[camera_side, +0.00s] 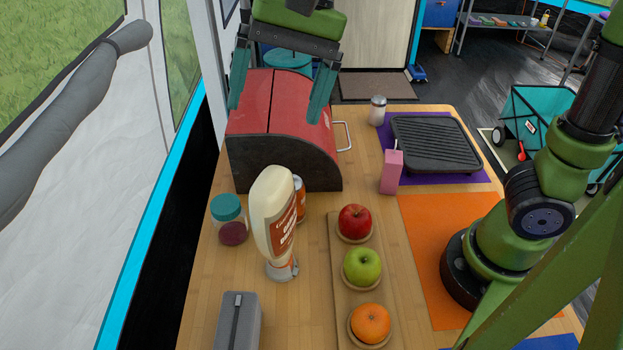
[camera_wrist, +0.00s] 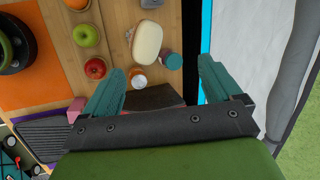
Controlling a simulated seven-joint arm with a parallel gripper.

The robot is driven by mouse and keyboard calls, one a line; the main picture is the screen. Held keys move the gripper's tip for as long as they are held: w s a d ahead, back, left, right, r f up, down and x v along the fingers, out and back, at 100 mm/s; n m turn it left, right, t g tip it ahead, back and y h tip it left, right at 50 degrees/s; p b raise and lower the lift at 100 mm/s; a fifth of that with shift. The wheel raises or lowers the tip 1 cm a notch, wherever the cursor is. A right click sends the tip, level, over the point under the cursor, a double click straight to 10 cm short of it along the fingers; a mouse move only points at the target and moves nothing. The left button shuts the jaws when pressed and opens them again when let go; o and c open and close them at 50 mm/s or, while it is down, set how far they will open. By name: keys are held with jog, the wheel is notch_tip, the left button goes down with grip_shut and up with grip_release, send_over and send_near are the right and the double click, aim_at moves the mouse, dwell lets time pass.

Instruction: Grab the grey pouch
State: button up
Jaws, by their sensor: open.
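The grey pouch (camera_side: 238,322) lies at the near left of the wooden table in the side view. It has a dark zip along its top, and the frame's bottom edge cuts off its near end. In the wrist view a small grey sliver (camera_wrist: 151,3) at the top edge may be its end. My gripper (camera_side: 277,112) is open and empty, high over the red bread box at the back left, well away from the pouch. Its two teal fingers also show apart in the wrist view (camera_wrist: 162,66).
A tall sauce bottle (camera_side: 272,215), a can (camera_side: 299,198) and a teal-lidded jar (camera_side: 229,218) stand between the bread box (camera_side: 305,150) and the pouch. A board with a red apple, a green apple and an orange (camera_side: 371,323) lies right of the pouch.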

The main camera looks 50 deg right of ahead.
jog(key=s+a+f+m+g, duration=0.1)
jog(key=a+f+g, duration=0.1)
jog(key=a, duration=0.5)
jog(key=s+a+f+m+g, duration=0.1)
jog(key=a+g, duration=0.1)
jog(key=a, duration=0.4)
jog(key=h, duration=0.1)
send_near(235, 324)
jog(key=x, duration=0.6)
jog(key=shift+s+a+f, duration=0.1)
jog(key=shift+a+f, duration=0.1)
jog(key=shift+f, duration=0.05)
jog(key=shift+x, duration=2.85)
jog(key=shift+f, duration=0.25)
jog(key=c, duration=1.1)
